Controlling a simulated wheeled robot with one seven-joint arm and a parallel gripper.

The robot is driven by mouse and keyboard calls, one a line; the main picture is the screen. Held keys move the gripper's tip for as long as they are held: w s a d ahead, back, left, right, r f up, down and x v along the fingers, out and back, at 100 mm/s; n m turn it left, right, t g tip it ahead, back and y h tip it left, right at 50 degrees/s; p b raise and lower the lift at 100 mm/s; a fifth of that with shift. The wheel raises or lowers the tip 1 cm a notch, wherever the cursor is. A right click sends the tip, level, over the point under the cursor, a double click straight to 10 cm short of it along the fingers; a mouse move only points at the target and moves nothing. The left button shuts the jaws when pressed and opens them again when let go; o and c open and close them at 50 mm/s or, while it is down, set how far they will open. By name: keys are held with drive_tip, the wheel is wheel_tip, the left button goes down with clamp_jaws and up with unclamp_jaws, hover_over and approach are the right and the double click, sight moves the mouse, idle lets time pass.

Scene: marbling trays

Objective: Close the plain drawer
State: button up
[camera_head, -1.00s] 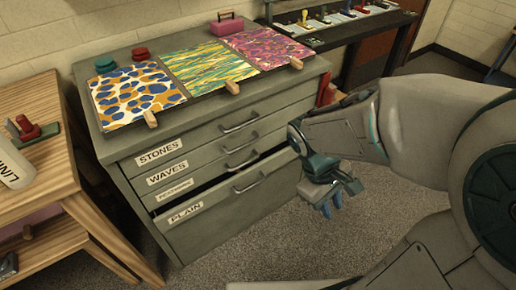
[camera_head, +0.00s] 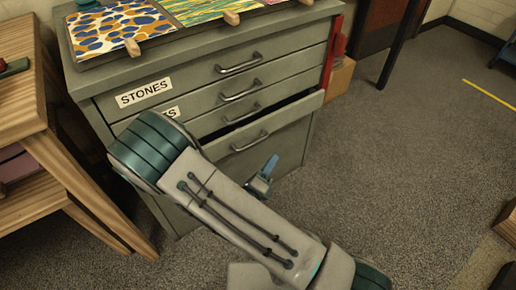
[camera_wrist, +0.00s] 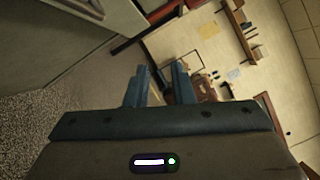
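The plain drawer (camera_head: 290,121) is the lowest drawer of the grey cabinet (camera_head: 92,95). It stands partly pulled out, with a dark gap above its front and a bar handle on it. Its label is hidden behind my arm in the head view. My gripper (camera_head: 268,167) is low in front of the drawer, just below and right of its handle in the picture. I cannot tell whether it touches the drawer. In the wrist view the two blue fingers (camera_wrist: 160,80) are apart with nothing between them. A grey cabinet panel shows at the upper left there.
The upper drawers, including the one labelled STONES (camera_head: 145,92), look shut. A wooden table (camera_head: 25,120) stands close on the left. A cardboard box (camera_head: 341,76) is beside the cabinet's right side. The carpet on the right is mostly clear.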

sight(258, 140)
drive_tip(key=a+f+n+t+y+b, duration=0.2)
drive_tip(key=a+f+n+t+y, duration=0.1)
drive_tip(key=a+f+n+y, duration=0.35)
drive_tip(key=shift+n+h, duration=0.25)
drive_tip(key=shift+n, duration=0.2)
drive_tip(key=b+x, duration=0.1)
drive_tip(key=x, duration=0.3)
drive_tip(key=b+x, duration=0.1)
drive_tip(key=x, duration=0.4)
drive_tip(key=b+x, duration=0.1)
drive_tip(key=x, duration=0.3)
drive_tip(key=shift+w+d+r, duration=0.1)
drive_tip(key=shift+w+d, duration=0.1)
drive_tip(key=shift+d, duration=0.2)
